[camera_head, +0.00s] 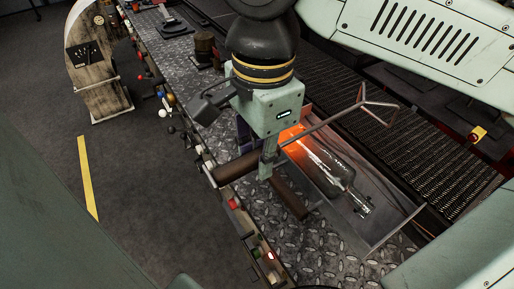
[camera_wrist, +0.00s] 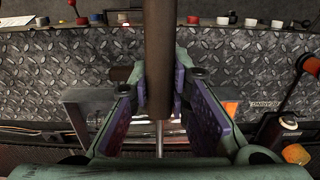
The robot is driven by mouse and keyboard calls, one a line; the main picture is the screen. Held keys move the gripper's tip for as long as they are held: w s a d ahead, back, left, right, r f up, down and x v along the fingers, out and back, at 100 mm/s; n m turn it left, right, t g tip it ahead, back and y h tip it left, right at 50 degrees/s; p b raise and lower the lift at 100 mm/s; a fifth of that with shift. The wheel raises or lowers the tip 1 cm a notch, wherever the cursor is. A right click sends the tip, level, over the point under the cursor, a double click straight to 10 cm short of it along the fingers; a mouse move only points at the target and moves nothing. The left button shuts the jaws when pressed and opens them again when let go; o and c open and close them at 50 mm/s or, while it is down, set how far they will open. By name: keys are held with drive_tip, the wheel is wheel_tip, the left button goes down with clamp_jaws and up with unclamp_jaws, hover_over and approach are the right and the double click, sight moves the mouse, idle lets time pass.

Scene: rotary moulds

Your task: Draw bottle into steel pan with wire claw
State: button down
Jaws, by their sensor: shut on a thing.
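My gripper (camera_head: 267,166) is shut on the brown handle (camera_head: 236,167) of the wire claw. The claw's thin rod (camera_head: 325,124) runs up and right from my jaws to a bent wire head (camera_head: 372,103), held above the far side of the pan. In the wrist view the handle (camera_wrist: 159,40) stands between my jaws (camera_wrist: 160,95). A clear glass bottle (camera_head: 326,166) lies on its side by the steel pan (camera_head: 398,232), its neck toward the lower right; I cannot tell how far inside the rim it lies. The claw head appears apart from the bottle.
An orange glow (camera_head: 290,134) shows at the bottle's far end. A second brown cylinder (camera_head: 290,198) lies below my gripper. A dark mesh conveyor (camera_head: 440,155) runs behind the pan. Diamond-plate deck (camera_head: 300,240) lies in front, with knobs and buttons along its edge.

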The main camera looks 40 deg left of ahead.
drive_tip(key=shift+w+d+r+p, duration=0.1)
drive_tip(key=shift+w+r+p, duration=0.1)
drive_tip(key=shift+r+p, duration=0.6)
drive_tip(key=shift+w+r+p, duration=0.15)
drive_tip(key=shift+r+p, duration=0.5)
drive_tip(key=shift+r, duration=0.25)
drive_tip(key=shift+w+d+r, duration=0.1)
drive_tip(key=shift+w+r, duration=0.1)
drive_tip(key=shift+r, duration=0.75)
